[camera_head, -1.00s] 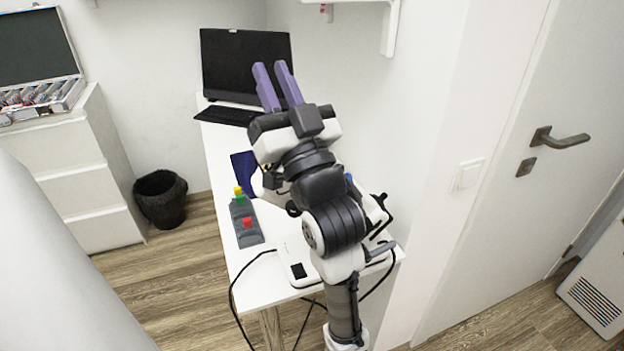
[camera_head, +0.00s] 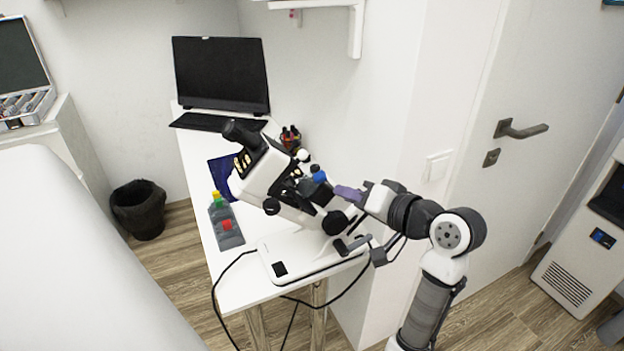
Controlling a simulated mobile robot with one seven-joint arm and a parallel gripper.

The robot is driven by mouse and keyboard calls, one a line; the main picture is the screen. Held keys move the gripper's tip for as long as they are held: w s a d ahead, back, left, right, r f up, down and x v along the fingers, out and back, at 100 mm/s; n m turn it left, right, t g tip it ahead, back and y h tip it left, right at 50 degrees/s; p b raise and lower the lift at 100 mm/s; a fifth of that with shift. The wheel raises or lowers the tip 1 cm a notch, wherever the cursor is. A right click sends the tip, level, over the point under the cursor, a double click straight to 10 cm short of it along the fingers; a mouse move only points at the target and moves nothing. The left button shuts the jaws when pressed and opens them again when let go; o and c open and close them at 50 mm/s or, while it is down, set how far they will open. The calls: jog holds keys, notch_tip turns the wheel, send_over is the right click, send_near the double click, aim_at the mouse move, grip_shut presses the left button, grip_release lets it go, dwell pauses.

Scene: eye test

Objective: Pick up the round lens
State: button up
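I cannot make out a single round lens anywhere. An open case (camera_head: 36,104) at the far left edge holds several small items, too small to tell apart. My gripper (camera_head: 347,193) is at the right side of the white microscope (camera_head: 283,203), its purple fingers pointing left toward it. Only a little of the fingers shows, so I cannot tell whether they are open, touch the microscope or hold anything.
The microscope stands on a narrow white table (camera_head: 196,150). A black bin (camera_head: 140,212) stands on the floor. A door (camera_head: 520,90) is at right.

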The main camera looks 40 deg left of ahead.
aim_at(320, 182)
jog(key=x, duration=0.2)
jog(key=p+x, duration=0.1)
jog(key=x, duration=0.2)
jog(key=p+x, duration=0.1)
jog(key=x, duration=0.2)
jog(key=shift+w+r, duration=0.3)
jog(key=shift+w, duration=0.1)
jog(key=shift+a+f, duration=0.1)
jog(key=shift+a, duration=0.1)
grip_shut()
